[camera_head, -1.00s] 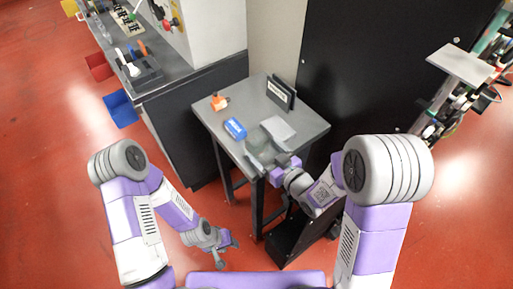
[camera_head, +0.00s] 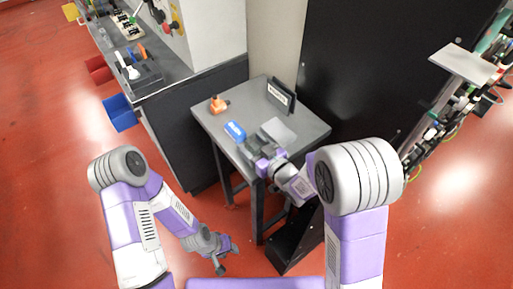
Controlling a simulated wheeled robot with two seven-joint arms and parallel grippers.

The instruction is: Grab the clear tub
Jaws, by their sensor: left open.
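The clear tub (camera_head: 262,136) is faint against the grey table (camera_head: 304,146), near the table's front edge. A pale flat piece lies beside or on it; I cannot tell which. My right gripper (camera_head: 253,149) is at the tub's near left side and partly covers it. Its fingers are too small and blended with the tub to show whether they are open or shut, or touching it. My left gripper (camera_head: 228,262) is open and empty, low over the red floor, away from the table.
A blue box (camera_head: 235,131), an orange item (camera_head: 218,104) and a dark upright sign (camera_head: 281,95) stand on the table. A black panel (camera_head: 365,75) rises behind the table. Red floor is open at lower left.

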